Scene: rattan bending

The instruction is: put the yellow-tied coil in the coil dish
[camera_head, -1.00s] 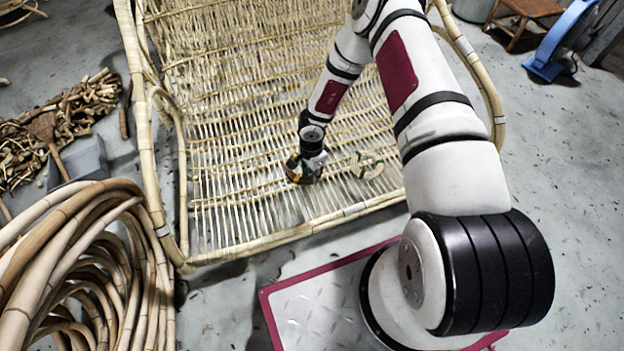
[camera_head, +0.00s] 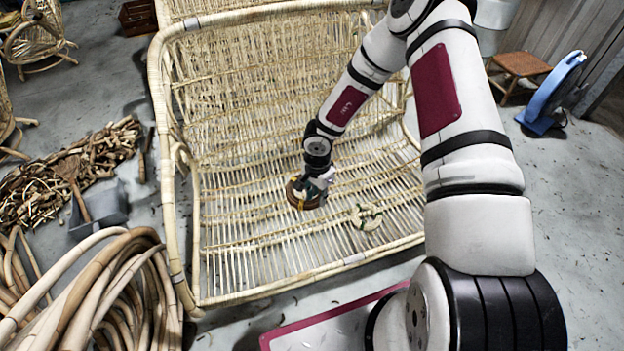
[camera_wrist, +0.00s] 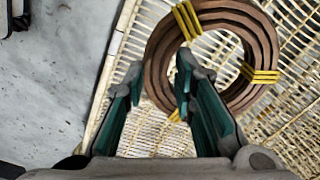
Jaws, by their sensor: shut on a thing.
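The yellow-tied coil (camera_wrist: 262,45) is a brown ring with several yellow ties. In the wrist view it fills the top centre, and its near left part lies between the fingers of my gripper (camera_wrist: 159,66). In the head view the coil (camera_head: 298,201) shows as a small brown ring under my gripper (camera_head: 314,187), above the rattan seat. My gripper is shut on the coil's rim and covers part of it. I cannot tell how high the coil is above the slats. I see no coil dish in these views.
A pale coil with green ties (camera_head: 367,217) lies on the rattan seat (camera_head: 260,262), right of my gripper. Thick cane loops (camera_head: 125,285), a grey dustpan (camera_head: 98,212) and cane offcuts (camera_head: 40,190) are at left. A wooden stool (camera_head: 520,65) and blue fan (camera_head: 553,95) stand at right.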

